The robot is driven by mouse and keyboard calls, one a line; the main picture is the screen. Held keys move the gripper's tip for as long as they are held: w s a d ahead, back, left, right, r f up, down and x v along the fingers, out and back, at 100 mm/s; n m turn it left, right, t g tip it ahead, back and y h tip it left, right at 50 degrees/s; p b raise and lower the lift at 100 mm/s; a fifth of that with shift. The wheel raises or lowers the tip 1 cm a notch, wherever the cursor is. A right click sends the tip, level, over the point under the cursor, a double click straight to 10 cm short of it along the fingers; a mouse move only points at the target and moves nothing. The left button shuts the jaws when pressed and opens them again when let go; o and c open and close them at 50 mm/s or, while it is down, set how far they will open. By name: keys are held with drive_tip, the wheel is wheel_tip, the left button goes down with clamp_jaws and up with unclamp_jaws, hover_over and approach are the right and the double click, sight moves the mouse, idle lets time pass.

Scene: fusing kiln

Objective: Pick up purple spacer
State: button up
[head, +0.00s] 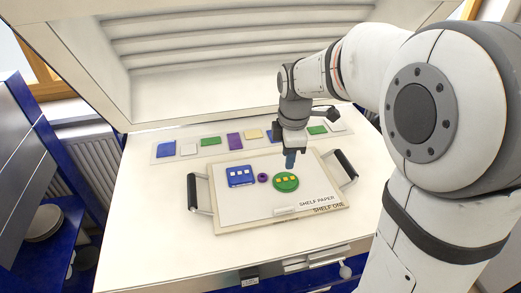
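The purple spacer (263,178) is a small ring with a hole. It lies on the white shelf paper of a board (250,212), between a blue square piece (240,183) and a green round piece (286,188), both carrying small yellow or white blocks. My gripper (289,163) points down above the board, just behind the green round piece and to the right of the spacer, apart from it. A narrow dark-blue part shows at its tip. I cannot tell whether that is the fingers or something between them.
The board has black handles (191,192) at left and right and a small white bar (286,211) near its front. Behind it, a strip holds several coloured tiles, including a purple one (235,142). The kiln lid (200,70) stands open at the back. The left table surface is clear.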

sight(262, 178)
drive_tip(key=w+a+f+n+g+b, duration=0.1)
drive_tip(key=w+a+f+n, duration=0.5)
drive_tip(key=w+f+n, duration=0.4)
drive_tip(key=shift+n, duration=0.3)
drive_tip(key=f, duration=0.2)
drive_tip(key=s+f, duration=0.1)
drive_tip(key=f, duration=0.2)
drive_tip(key=shift+s+f, duration=0.1)
drive_tip(key=shift+f, duration=0.05)
clamp_jaws()
